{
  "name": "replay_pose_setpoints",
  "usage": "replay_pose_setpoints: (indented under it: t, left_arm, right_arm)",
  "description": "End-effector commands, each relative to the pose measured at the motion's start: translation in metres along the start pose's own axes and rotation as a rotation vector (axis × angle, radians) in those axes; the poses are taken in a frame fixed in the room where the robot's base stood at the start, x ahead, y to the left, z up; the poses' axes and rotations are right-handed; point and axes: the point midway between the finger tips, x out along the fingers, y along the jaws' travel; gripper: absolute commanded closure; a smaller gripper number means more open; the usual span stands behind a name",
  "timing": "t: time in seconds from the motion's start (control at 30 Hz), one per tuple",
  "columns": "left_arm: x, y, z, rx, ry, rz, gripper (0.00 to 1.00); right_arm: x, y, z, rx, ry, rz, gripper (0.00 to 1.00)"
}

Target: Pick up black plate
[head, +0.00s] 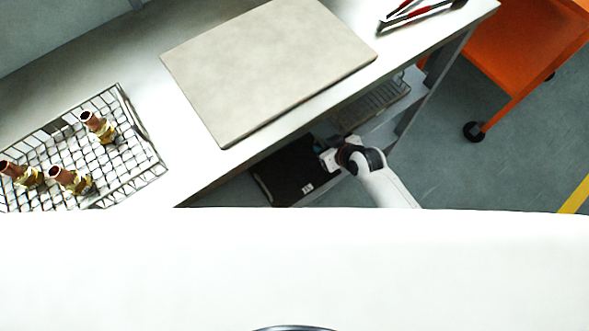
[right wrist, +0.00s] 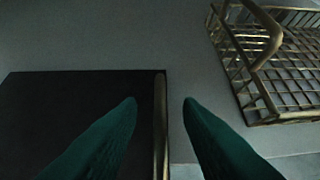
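The black plate (head: 280,175) lies on the lower shelf under the worktable, partly covered by the tabletop edge in the head view. In the right wrist view the dark flat plate (right wrist: 60,115) fills the lower left, with a lighter raised strip along its right edge. My right gripper (head: 321,152) is at the plate's right end. Its green fingers are apart in the right wrist view (right wrist: 160,103), one over the plate and one beyond its edge, with the strip between them. Contact with the plate cannot be told. My left gripper is not in view.
A wire basket (right wrist: 262,85) stands on the shelf right of the plate. On the tabletop are a large flat beige board (head: 265,70), a mesh tray (head: 145,150) with several copper-brass fittings, and red-handled tools (head: 415,15). An orange cart (head: 510,50) stands at right.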

Motion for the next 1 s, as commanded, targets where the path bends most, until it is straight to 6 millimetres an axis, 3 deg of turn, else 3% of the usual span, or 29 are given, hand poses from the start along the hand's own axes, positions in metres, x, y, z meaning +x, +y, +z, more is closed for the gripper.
replay_pose_setpoints:
  t: [0.13, 0.4, 0.63, 1.0]
  left_arm:
    - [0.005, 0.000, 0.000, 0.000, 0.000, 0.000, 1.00]
    - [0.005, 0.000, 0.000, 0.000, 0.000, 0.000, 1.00]
    - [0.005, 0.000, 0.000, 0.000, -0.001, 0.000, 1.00]
    - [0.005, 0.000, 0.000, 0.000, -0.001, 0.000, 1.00]
  right_arm:
    - [0.019, 0.000, 0.000, 0.001, 0.000, 0.000, 0.68]
    - [0.022, 0.000, 0.000, 0.000, 0.000, 0.000, 0.68]
    - [0.022, 0.000, 0.000, 0.000, 0.001, 0.000, 1.00]
    - [0.022, 0.000, 0.000, 0.000, 0.001, 0.000, 1.00]
